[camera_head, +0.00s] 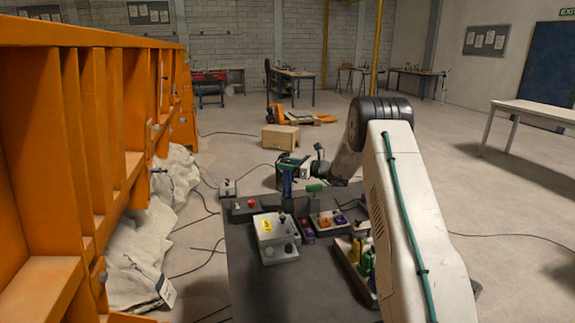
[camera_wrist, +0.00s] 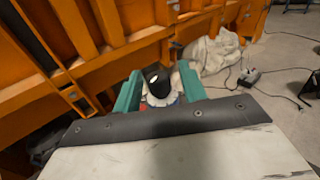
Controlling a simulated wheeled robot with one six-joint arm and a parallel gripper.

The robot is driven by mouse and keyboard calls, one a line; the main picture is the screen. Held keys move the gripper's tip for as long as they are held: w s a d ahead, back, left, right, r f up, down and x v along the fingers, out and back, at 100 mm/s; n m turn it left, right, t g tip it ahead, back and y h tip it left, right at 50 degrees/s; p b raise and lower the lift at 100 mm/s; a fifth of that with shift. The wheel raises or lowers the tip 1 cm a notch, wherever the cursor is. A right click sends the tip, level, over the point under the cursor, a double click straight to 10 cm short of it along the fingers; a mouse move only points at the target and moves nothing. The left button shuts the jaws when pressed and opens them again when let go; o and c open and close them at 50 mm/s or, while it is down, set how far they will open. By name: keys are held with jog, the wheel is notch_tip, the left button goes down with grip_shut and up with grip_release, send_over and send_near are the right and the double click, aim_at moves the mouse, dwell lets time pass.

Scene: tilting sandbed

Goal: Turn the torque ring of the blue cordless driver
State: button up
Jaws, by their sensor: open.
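My gripper (camera_wrist: 160,88) is open, with teal fingers on either side of a rounded black part with a bright spot. This part looks like the nose of the blue cordless driver (camera_wrist: 158,86), with bits of white, red and blue showing below it. Small gaps seem to remain beside it, but I cannot tell whether a finger touches. In the head view my gripper (camera_head: 289,160) is at the far end of the dark bench, at the upper part of the blue driver (camera_head: 287,186). The torque ring cannot be made out clearly.
The dark bench (camera_head: 300,286) carries a pale control box (camera_head: 276,238), an orange-and-purple unit (camera_head: 328,221) and a tray with yellow and green items (camera_head: 358,262). The orange frame (camera_head: 45,160) stands close on the left, with white sacks (camera_head: 150,235) below. Cables lie on the floor.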

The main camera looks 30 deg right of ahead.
grip_shut()
jog(key=shift+n+y, duration=0.3)
jog(key=shift+y, duration=0.1)
jog(key=n+g+y, duration=0.4)
jog(key=g, duration=0.1)
jog(key=shift+f+y, duration=0.1)
jog(key=shift+y, duration=0.2)
jog(key=shift+n+g+y, duration=1)
jog(key=shift+n+g, duration=0.7)
jog(key=shift+g, duration=0.7)
jog(key=shift+n+g, duration=0.5)
jog(key=shift+g, duration=0.2)
grip_release()
